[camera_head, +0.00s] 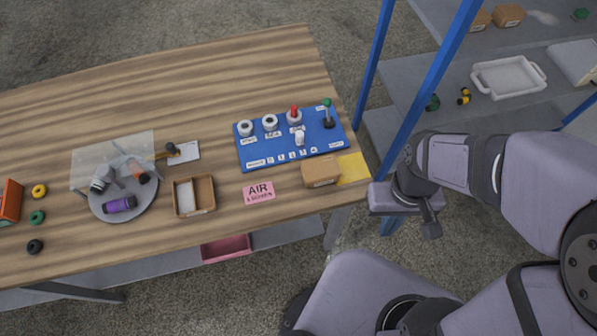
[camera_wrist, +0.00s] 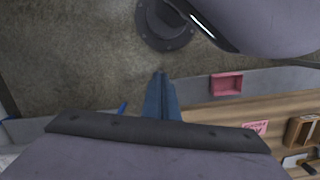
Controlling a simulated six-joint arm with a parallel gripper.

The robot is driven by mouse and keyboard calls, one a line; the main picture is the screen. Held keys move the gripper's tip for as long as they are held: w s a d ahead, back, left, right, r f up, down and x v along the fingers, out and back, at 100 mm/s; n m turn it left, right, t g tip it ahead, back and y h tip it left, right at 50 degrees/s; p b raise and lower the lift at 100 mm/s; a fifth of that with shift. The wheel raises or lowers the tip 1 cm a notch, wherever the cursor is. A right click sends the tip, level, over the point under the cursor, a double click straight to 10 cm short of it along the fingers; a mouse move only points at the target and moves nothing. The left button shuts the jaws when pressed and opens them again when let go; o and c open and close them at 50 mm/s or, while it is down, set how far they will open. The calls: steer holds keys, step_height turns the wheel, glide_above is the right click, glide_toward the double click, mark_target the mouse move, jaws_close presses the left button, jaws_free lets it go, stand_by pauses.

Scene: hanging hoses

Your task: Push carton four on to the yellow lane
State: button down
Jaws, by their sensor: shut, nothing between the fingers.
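A brown carton (camera_head: 320,172) sits at the right front of the table, beside the blue board. I cannot read a number on it. The yellow lane (camera_head: 353,168) is a flat yellow patch directly to the carton's right, near the table's right edge. The carton stands at the patch's left border; whether it overlaps is unclear. My gripper (camera_head: 431,230) is out beyond the table's right edge, apart from the carton. Its fingers show shut and empty in the wrist view (camera_wrist: 160,85). The carton is not visible in the wrist view.
The blue board (camera_head: 290,145) holds several knobs and a lever behind the carton. A pink AIR card (camera_head: 259,193) and an open brown box (camera_head: 194,196) lie left. A blue shelf post (camera_head: 428,100) rises right of the table. A pink bin (camera_head: 226,247) sits below.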

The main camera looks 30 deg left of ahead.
mark_target(320, 172)
steer(key=a+n, duration=0.2)
steer(key=a, duration=0.4)
steer(key=s+a+f+n, duration=0.1)
steer(key=a+n, duration=0.2)
steer(key=a, duration=0.4)
steer(key=s+a+f+n+t, duration=0.1)
steer(key=a+n, duration=0.1)
steer(key=a, duration=0.4)
steer(key=shift+s+a+n+b, duration=0.1)
steer(key=shift+a+n+b, duration=0.1)
steer(key=shift+n+b, duration=0.2)
steer(key=w+a+r+n, duration=0.3)
steer(key=a+r+n, duration=0.2)
steer(key=n, duration=0.8)
steer(key=a, duration=0.2)
steer(key=shift+w+a+r+y, duration=0.15)
steer(key=shift+a+r+y, duration=0.15)
steer(key=shift+a+y, duration=0.1)
steer(key=shift+f, duration=0.15)
step_height(320, 172, down, 10)
steer(key=shift+d+r+p, duration=0.1)
steer(key=shift+r+p, duration=0.05)
steer(key=shift+p, duration=0.8)
steer(key=shift+w+d+r+p, duration=0.1)
steer(key=shift+w+d+p, duration=0.6)
steer(key=shift+w+d, duration=0.7)
steer(key=shift+w, duration=0.05)
